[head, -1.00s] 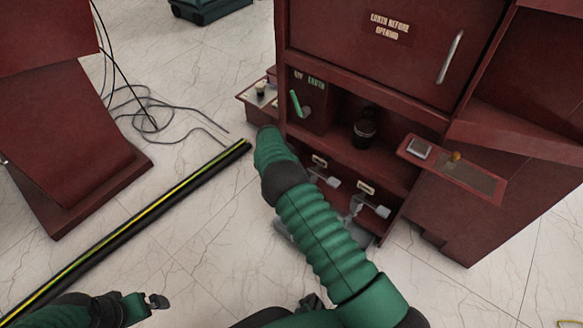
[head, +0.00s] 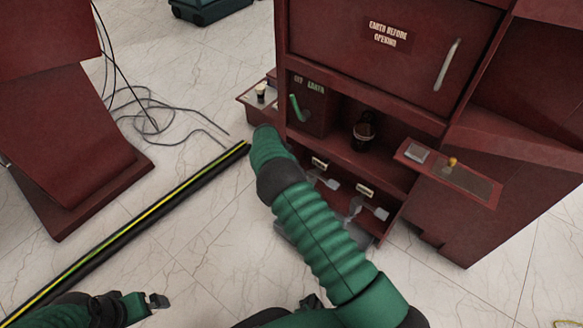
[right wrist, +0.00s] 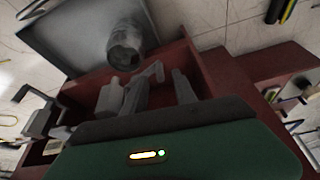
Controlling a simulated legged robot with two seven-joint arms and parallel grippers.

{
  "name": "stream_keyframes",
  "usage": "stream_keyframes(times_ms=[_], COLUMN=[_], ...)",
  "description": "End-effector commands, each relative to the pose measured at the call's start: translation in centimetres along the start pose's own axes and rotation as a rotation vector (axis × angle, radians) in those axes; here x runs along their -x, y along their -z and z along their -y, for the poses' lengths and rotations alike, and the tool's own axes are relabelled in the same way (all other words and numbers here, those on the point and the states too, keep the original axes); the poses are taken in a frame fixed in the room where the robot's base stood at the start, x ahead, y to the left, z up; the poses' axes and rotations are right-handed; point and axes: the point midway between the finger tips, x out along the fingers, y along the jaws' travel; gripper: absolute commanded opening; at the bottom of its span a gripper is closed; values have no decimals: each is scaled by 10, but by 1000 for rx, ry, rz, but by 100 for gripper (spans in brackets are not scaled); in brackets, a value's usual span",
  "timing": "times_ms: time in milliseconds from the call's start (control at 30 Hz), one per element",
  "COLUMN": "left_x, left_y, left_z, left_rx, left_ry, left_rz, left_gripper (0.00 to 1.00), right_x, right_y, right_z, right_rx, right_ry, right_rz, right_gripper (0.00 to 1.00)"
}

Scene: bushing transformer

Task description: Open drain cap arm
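The red cabinet (head: 400,100) stands at the right. Small grey lever arms (head: 322,180) and (head: 372,208) sit on its low front, below white labels. In the right wrist view my right gripper (right wrist: 148,92) has its two grey fingers apart. A grey bent arm (right wrist: 150,74) shows between and just beyond the fingertips; I cannot tell whether they touch it. A grey cylindrical pipe end (right wrist: 125,45) lies beyond. In the head view my green right arm hides its gripper. My left gripper (head: 158,301) is at the lower left, away from the cabinet; its fingers are too small to judge.
A black and yellow pole (head: 130,230) lies across the floor at left. Loose cables (head: 150,120) and another red cabinet (head: 70,150) are beyond it. A side shelf (head: 450,175) juts from the cabinet.

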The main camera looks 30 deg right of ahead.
Motion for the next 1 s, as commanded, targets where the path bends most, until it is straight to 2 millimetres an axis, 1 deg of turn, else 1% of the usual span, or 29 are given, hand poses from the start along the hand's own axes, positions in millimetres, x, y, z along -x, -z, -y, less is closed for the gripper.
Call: stream_keyframes(times_ms=[33,100,300,400,500,600,1000], left_x=[18,31,59,67,71,72,71], left_y=[4,7,14,16,17,17,17], left_z=[0,0,0,0,0,0,0], left_rx=[0,0,0,0,0,0,0], left_ry=[0,0,0,0,0,0,0], left_rz=[0,-1,-1,-1,0,0,0], left_gripper=[100,100,100,100,100,100,100], right_x=[26,48,103,122,133,137,136], right_y=[4,4,3,2,1,0,0], right_z=[2,2,1,1,1,1,1], right_rx=[1,2,2,2,2,1,1], right_ry=[3,3,2,1,0,-1,0], right_rz=[-1,-1,0,0,0,0,0], right_gripper=[34,34,34,34,34,34,34])
